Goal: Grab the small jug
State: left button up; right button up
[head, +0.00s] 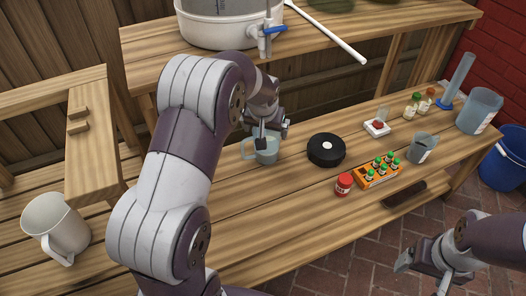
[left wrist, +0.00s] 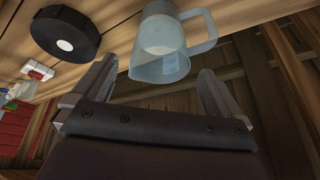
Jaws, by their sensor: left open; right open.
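A small translucent blue-grey jug (head: 265,152) with a side handle stands on the wooden bench in the head view, partly hidden by my left gripper (head: 268,138). In the left wrist view the jug (left wrist: 160,52) is in line with the gap between the fingers of my left gripper (left wrist: 152,88), its handle to the right. The left gripper is open, and no finger is clearly touching the jug. My right gripper (head: 428,262) is open and empty in front of the bench, over the brick floor.
Beside the jug are a black disc (head: 326,150), a red-lidded jar (head: 344,185) and an orange bottle rack (head: 378,172). A grey cup (head: 422,148) and larger jug (head: 480,110) stand right. A white pitcher (head: 57,228) is left; a shelf (head: 150,45) with a pot is behind.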

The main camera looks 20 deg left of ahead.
aim_at(266, 135)
pick_arm(q)
jog(key=b+x, duration=0.3)
jog(key=x, duration=0.3)
jog(key=shift+a, duration=0.15)
jog(key=c, duration=1.3)
jog(key=shift+r, duration=0.1)
jog(key=shift+c, duration=0.6)
jog(key=shift+r, duration=0.1)
